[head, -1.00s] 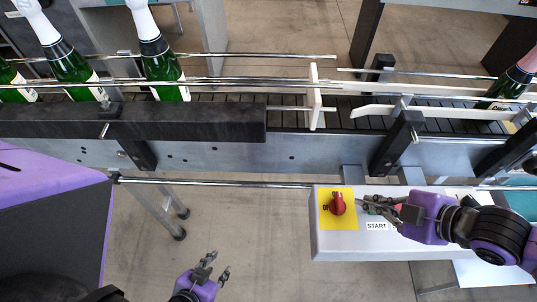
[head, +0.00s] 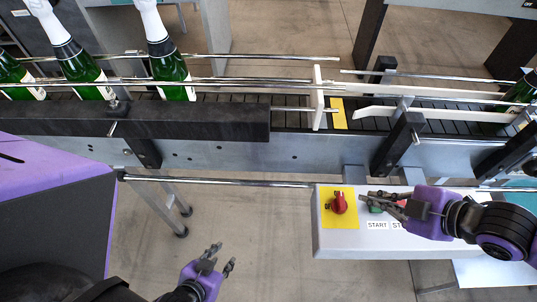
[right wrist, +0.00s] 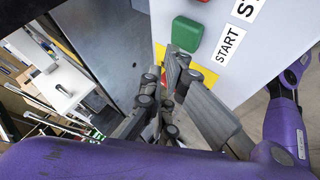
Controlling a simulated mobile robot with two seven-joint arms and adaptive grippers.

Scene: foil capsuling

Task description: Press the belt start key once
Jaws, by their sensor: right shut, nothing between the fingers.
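The control box (head: 335,245) has a green key (head: 376,209) above the START label (head: 377,225). The green key also shows whole in the right wrist view (right wrist: 187,33), with its START label (right wrist: 229,46). My right gripper (head: 363,199) is shut and empty, its fingertips over the box between the green key and the red rotary switch. In the right wrist view its fingertips (right wrist: 176,58) lie just below the green key in the picture and look apart from it. My left gripper (head: 222,257) is open and empty, low in front of the conveyor.
A red rotary switch (head: 338,204) sits on a yellow plate left of the green key. A red key (head: 402,203) is partly hidden by my right gripper. The conveyor (head: 220,152) runs behind, with green bottles (head: 170,66) at left and a yellow strip (head: 339,113) on the belt.

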